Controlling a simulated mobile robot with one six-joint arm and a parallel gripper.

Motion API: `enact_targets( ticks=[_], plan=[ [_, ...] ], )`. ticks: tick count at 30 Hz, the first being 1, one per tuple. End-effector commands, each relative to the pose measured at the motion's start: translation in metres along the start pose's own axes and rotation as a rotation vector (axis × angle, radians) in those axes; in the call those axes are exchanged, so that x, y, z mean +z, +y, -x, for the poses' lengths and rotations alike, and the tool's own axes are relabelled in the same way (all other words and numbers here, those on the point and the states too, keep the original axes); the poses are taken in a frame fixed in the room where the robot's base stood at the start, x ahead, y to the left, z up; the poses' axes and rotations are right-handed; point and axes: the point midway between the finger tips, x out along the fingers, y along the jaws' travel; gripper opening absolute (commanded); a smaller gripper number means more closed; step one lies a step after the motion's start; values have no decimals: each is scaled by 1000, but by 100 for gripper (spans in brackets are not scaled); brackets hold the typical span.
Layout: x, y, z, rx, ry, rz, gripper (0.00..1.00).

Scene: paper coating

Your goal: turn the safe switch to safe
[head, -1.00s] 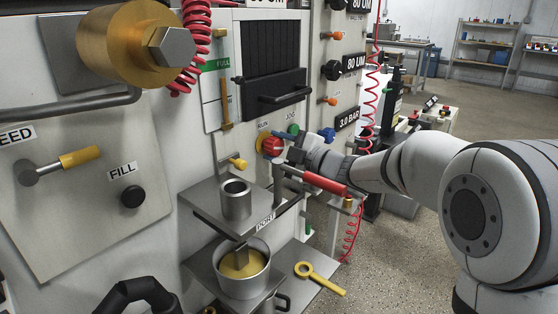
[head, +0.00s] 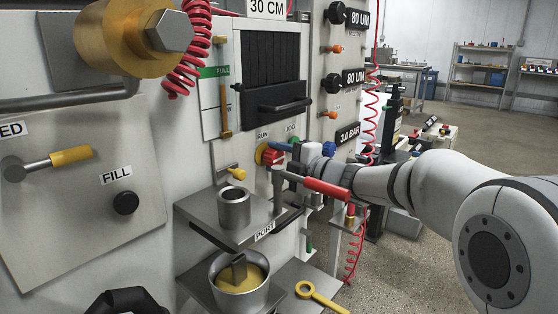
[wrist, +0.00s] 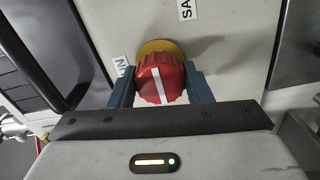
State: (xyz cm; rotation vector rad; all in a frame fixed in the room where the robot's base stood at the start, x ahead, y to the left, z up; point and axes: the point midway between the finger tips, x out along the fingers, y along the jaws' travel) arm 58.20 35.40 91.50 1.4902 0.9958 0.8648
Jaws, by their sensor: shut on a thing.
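The safe switch is a red knob (wrist: 160,80) with a white pointer line and a yellow collar (wrist: 158,47) on the grey machine panel. In the wrist view the line runs nearly upright, slightly tilted. A partly cut-off label reading "SA" (wrist: 184,9) is above right of the knob, and another partly hidden label (wrist: 121,66) is at its left. My gripper (wrist: 162,90) is shut on the knob, one blue-grey finger on each side. In the head view the knob (head: 264,154) is partly covered by my gripper (head: 276,156).
Below the knob, a shelf (head: 200,208) carries a metal cup (head: 234,208). A pot (head: 215,284) of yellow material stands lower, beside a yellow ring-ended tool (head: 318,296). A red coiled hose (head: 373,88) hangs behind my wrist. Open floor is at right.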

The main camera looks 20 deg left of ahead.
Motion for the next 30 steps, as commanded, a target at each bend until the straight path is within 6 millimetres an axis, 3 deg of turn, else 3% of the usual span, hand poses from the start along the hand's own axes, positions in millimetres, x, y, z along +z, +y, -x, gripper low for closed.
enact_targets(
  ticks=[5, 6, 13, 22, 30],
  plan=[
    [-2, -2, -1, -3, 5, 1, 22],
    [-2, -2, -1, -3, 4, 1, 48],
    [-1, -1, 0, -2, 2, 0, 67],
    [0, 0, 5, -1, -1, 0, 67],
    [0, 2, 48, -1, -3, -1, 67]
  ],
)
